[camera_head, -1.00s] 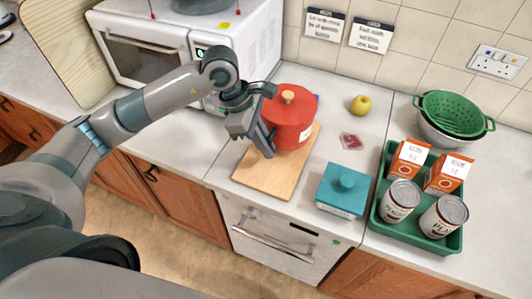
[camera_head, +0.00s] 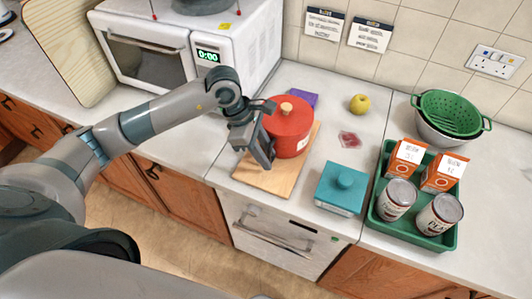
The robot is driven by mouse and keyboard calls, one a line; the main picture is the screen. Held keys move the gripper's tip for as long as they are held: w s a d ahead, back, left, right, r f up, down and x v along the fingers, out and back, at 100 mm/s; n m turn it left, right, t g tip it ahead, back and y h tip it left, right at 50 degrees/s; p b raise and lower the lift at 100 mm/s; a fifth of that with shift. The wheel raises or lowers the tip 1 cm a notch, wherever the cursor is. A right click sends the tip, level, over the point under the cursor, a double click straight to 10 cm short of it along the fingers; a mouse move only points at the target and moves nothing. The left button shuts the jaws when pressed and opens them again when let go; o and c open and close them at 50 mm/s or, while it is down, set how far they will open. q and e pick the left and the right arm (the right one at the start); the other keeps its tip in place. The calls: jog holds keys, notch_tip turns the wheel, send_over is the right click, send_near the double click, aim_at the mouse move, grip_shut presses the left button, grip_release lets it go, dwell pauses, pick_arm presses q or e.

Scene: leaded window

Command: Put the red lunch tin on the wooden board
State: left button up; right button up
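The red lunch tin (camera_head: 290,132), round with a lid and a pale wooden knob, is upright over the back half of the wooden board (camera_head: 264,181). I cannot tell whether its base touches the board. My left gripper (camera_head: 265,153) is at the tin's left front side and appears shut on it; the far finger is hidden. The front part of the board is bare. My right gripper is not in view.
A teal box (camera_head: 341,189) stands right of the board, near a green tray (camera_head: 381,222) with cartons and cans. A purple object (camera_head: 303,98) is partly hidden behind the tin. A yellow apple (camera_head: 359,104) and white microwave (camera_head: 265,45) are farther back.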

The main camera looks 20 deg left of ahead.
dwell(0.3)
pick_arm(q)
jog(key=shift+r, duration=0.15)
jog(key=shift+a+r, duration=0.1)
jog(key=shift+r, duration=0.05)
jog(key=b+v, duration=0.5)
jog(key=v, duration=0.6)
jog(key=shift+r, duration=0.35)
